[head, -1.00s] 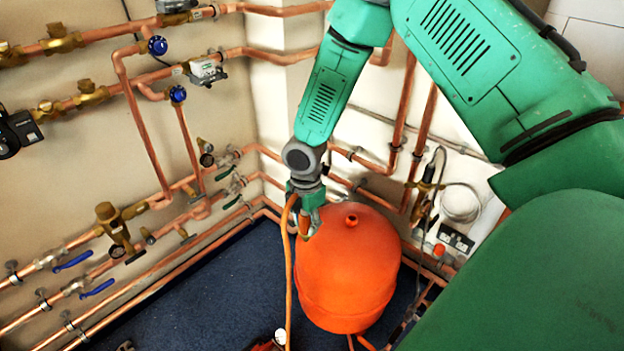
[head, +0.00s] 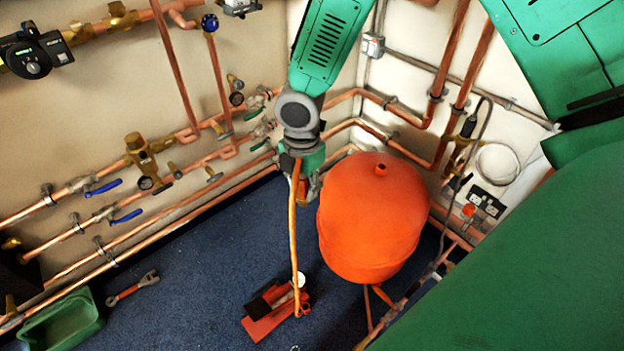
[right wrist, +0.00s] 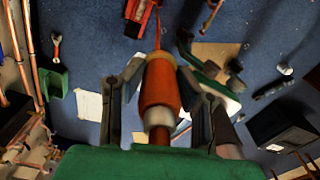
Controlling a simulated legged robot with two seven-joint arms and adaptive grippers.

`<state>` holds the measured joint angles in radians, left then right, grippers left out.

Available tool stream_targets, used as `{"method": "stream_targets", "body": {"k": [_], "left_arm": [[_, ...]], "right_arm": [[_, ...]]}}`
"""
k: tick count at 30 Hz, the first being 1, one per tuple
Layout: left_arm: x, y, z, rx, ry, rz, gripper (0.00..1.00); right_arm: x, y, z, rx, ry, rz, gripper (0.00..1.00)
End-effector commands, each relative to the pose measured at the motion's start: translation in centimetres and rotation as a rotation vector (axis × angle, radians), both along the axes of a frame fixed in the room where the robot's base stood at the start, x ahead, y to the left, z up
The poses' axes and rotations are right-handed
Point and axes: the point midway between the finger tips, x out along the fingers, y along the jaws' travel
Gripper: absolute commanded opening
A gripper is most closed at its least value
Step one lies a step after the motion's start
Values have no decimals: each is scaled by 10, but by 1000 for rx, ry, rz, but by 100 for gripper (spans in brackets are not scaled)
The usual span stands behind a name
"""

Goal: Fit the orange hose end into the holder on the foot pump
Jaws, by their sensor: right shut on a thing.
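The red foot pump (head: 262,326) lies on the blue floor in the head view, with a dark part and a pale round gauge on it. Its holder cannot be told apart clearly. The hose (head: 292,225) hangs from my right gripper (head: 308,188) down to the pump. In the right wrist view the orange hose end (right wrist: 159,84), with a pale collar, sits between the two dark fingers of the right gripper, which is shut on it. The gripper is well above the pump, which shows partly at the top of that view (right wrist: 138,14). My left gripper is not in view.
A large orange tank (head: 372,225) stands just right of my right gripper. Copper pipes (head: 150,230) with valves line both walls. A red-handled wrench (head: 133,288) and a green tray (head: 62,322) lie on the floor at left. The floor between the wrench and the pump is clear.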

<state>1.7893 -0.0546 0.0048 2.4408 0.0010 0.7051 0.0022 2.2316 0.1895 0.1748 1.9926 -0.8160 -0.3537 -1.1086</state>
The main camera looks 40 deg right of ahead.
Motion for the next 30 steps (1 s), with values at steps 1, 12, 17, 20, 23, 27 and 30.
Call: {"method": "stream_targets", "body": {"k": [1, 12, 17, 20, 23, 27, 30], "left_arm": [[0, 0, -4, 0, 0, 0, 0], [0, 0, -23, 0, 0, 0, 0], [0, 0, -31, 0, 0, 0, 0], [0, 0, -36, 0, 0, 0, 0], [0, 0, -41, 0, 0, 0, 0], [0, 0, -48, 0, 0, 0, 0], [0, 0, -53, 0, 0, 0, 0]], "right_arm": [[-1, 6, -1, 0, -1, 14, 0], [-1, 7, -38, 0, 1, 16, 0], [-1, 7, -54, 0, 0, 16, 0], [-2, 7, -64, 0, 1, 16, 0], [-1, 7, -74, 0, 1, 16, 0], [-1, 7, -88, 0, 0, 16, 0], [-1, 7, -98, 0, 1, 16, 0]]}}
